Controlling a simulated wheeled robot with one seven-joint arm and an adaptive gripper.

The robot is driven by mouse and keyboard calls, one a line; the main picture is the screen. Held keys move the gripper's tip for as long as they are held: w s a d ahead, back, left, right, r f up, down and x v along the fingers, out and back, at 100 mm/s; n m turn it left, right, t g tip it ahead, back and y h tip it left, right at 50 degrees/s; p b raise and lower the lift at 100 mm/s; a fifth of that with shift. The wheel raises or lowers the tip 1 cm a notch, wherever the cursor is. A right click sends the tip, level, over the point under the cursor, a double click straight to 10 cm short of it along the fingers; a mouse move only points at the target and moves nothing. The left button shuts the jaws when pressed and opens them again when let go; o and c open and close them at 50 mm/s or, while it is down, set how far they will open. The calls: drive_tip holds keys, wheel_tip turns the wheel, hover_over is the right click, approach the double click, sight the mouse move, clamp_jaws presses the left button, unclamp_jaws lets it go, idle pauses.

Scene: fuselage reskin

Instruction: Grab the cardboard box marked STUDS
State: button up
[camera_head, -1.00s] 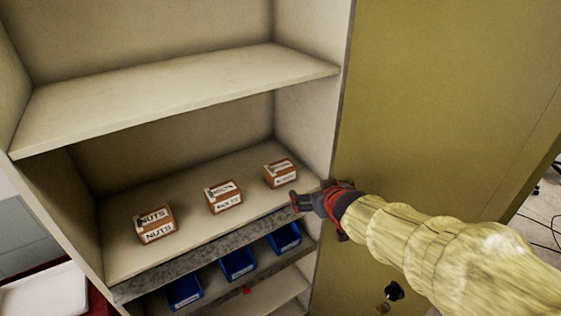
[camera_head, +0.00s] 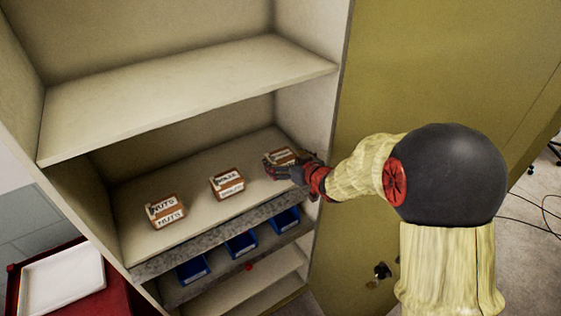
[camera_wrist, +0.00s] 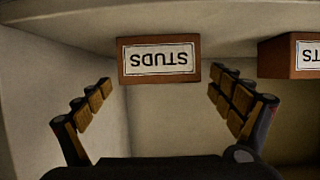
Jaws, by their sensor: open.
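The cardboard box marked STUDS (camera_wrist: 160,81) is brown with a white label, upside down in the wrist view. It lies ahead of my open fingers, roughly centred between them. In the head view this STUDS box (camera_head: 281,155) is the rightmost of three on the middle shelf, and my gripper partly covers it. My gripper (camera_head: 270,168) is at the shelf's right end, in front of the box. The wrist view shows my gripper (camera_wrist: 160,100) wide open and empty.
The BOLTS box (camera_head: 227,184) and the NUTS box (camera_head: 165,210) stand to the left on the same shelf (camera_head: 190,182). An upper shelf (camera_head: 185,95) is above. The cabinet's side wall (camera_head: 303,120) is close on the right. Blue bins (camera_head: 241,244) sit below.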

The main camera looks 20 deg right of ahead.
drive_tip(key=x, duration=0.2)
drive_tip(key=shift+w+a+f, duration=0.1)
drive_tip(key=shift+w+f, duration=0.05)
drive_tip(key=shift+w, duration=0.2)
drive_tip(key=c, duration=0.3)
drive_tip(key=c, duration=1.4)
